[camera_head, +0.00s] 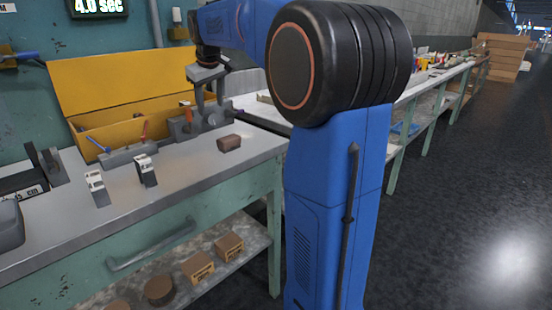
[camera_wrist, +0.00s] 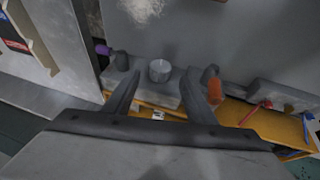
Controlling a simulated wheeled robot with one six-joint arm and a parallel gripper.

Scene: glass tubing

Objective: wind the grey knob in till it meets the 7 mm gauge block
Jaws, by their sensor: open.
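My gripper (camera_head: 209,98) is over the grey fixture (camera_head: 187,130) at the back of the bench, with its fingers pointing down. In the wrist view my gripper (camera_wrist: 162,84) is open, one finger on each side of a round grey knob (camera_wrist: 160,70), which appears to be the task's knob. I cannot tell whether the fingers touch it. An orange handle (camera_wrist: 215,91) is just right of the right finger. A small white patch with dark marks (camera_wrist: 158,115) shows between the fingers; I cannot tell whether it is the 7 mm gauge block.
An open yellow box (camera_head: 110,85) stands behind the fixture. A grey rack (camera_head: 128,154) with red and blue handles is to its left. A purple-ended part (camera_wrist: 103,50) is beside the fixture.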

